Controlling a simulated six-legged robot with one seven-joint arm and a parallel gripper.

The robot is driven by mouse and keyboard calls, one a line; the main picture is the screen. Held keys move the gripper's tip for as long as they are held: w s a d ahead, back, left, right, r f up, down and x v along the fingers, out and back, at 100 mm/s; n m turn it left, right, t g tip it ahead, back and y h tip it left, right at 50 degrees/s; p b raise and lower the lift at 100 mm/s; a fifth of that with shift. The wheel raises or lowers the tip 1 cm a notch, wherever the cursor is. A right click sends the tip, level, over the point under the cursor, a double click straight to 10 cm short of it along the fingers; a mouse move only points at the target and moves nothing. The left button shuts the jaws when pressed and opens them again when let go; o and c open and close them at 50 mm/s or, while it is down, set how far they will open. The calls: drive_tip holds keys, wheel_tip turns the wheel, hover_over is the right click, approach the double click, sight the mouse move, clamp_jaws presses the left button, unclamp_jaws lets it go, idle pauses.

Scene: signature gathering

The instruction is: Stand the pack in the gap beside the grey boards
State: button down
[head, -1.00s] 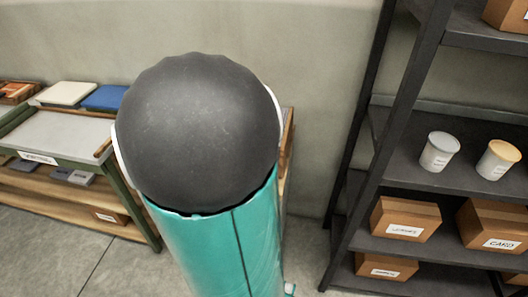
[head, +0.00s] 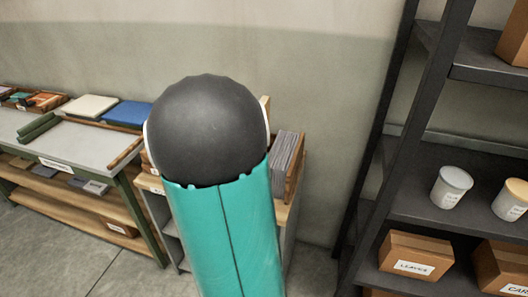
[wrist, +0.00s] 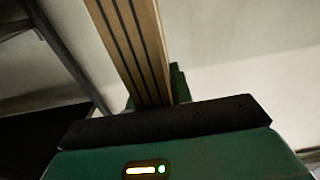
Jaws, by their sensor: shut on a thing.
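The grey boards (head: 284,158) stand upright in a wooden rack (head: 296,180) on a stand, just right of my arm in the head view. The gap beside them is hidden behind my arm. In the wrist view my gripper (wrist: 155,100) is shut on the pack (wrist: 132,45), a tan slab with dark lengthwise stripes. The pack extends away from the jaws and out of the top of the picture. My arm hides the gripper and the pack in the head view, so their distance from the boards cannot be told.
A workbench (head: 85,148) with a blue board (head: 128,113), a cream board (head: 90,106) and green rolls is at left. A dark shelf unit (head: 425,215) with tubs (head: 452,187) and cardboard boxes (head: 415,256) stands at right. Floor shows between rack and shelf.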

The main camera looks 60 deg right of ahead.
drive_tip(key=d+f, duration=0.6)
drive_tip(key=d, duration=0.1)
drive_tip(key=shift+w+d+f, duration=0.1)
drive_tip(key=shift+d+f, duration=0.1)
drive_tip(key=shift+f, duration=0.2)
drive_tip(key=shift+d+f, duration=0.2)
drive_tip(key=shift+f, duration=1.4)
drive_tip(key=shift+a, duration=0.1)
drive_tip(key=shift+f, duration=0.45)
